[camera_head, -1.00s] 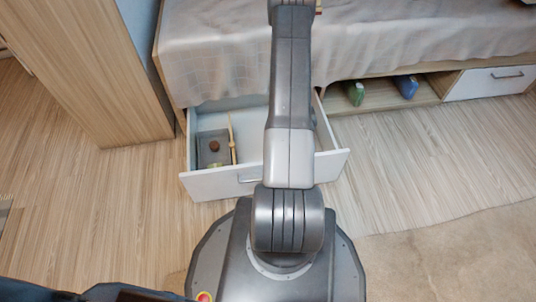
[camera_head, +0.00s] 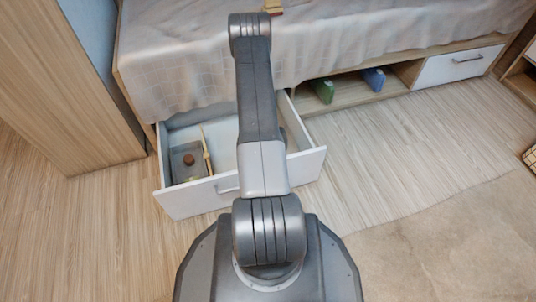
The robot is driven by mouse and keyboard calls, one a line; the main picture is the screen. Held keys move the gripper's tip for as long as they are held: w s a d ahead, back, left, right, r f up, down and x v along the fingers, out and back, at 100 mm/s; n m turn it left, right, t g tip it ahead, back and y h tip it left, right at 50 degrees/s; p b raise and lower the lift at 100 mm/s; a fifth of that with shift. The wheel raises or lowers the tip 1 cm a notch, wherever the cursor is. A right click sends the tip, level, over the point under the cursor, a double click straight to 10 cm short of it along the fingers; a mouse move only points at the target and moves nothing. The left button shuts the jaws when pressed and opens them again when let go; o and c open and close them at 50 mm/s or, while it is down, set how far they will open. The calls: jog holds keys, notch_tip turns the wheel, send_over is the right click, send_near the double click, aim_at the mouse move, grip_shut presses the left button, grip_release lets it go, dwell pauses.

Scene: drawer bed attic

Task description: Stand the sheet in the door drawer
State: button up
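An open white drawer (camera_head: 188,204) juts out from under the bed, left of the middle. Inside its left part lie a grey tray (camera_head: 181,172) with a small brown round thing (camera_head: 188,159) and a thin yellowish strip. My arm crosses in front and hides part of the drawer's inside. A second white drawer (camera_head: 462,66) at the right end of the bed is shut. I cannot tell which of them is the door drawer. No loose sheet can be made out; a pale checked cover (camera_head: 180,60) drapes the bed. My gripper is not in view.
An open shelf (camera_head: 345,92) under the bed holds a green book-like thing (camera_head: 323,90) and a blue one (camera_head: 373,78). A wooden cabinet (camera_head: 60,90) stands at left. A small yellowish thing (camera_head: 273,7) shows on the bed.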

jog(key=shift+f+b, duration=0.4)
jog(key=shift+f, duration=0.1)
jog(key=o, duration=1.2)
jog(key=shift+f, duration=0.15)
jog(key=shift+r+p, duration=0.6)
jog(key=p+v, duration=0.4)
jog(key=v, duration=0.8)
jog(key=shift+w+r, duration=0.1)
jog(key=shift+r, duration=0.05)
